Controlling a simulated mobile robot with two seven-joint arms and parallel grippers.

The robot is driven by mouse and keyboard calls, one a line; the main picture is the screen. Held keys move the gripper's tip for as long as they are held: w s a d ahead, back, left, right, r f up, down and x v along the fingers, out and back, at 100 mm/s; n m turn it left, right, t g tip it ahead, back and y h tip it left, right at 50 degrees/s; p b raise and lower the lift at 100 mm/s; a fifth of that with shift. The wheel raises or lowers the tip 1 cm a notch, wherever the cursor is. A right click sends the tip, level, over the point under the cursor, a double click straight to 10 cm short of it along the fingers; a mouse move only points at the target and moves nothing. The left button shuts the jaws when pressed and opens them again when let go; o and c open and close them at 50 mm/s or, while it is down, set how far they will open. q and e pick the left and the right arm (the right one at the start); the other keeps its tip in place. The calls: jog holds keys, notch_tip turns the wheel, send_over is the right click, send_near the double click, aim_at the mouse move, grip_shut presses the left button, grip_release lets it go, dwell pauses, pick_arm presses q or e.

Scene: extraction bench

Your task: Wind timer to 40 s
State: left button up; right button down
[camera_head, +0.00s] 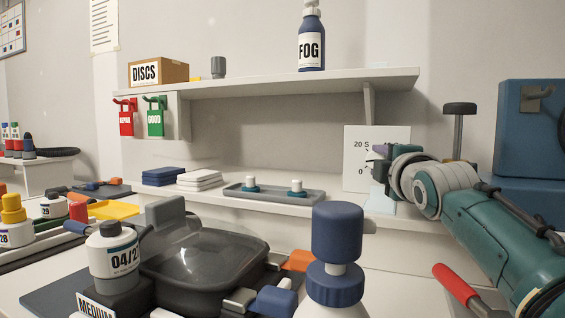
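The timer (357,178) is a white upright panel at the back of the bench, right of centre. The gripper hides the middle and right of the face, so I cannot see the dial or any pointer. A small purple-grey piece shows at the gripper's tip; I cannot tell whether it is a finger or a knob. Whether the fingers are closed or touching the timer is unclear. My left gripper is not in view.
A grey tray (236,190) with two white-topped pieces lies left of the timer. A blue-capped bottle (335,285) and a dark lidded pan (200,290) stand in front. A shelf (290,86) with a FOG bottle (312,45) hangs above. Blue cases (525,130) stand at right.

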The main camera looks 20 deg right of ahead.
dwell(0.4)
jog(key=shift+c, duration=2.1)
grip_release()
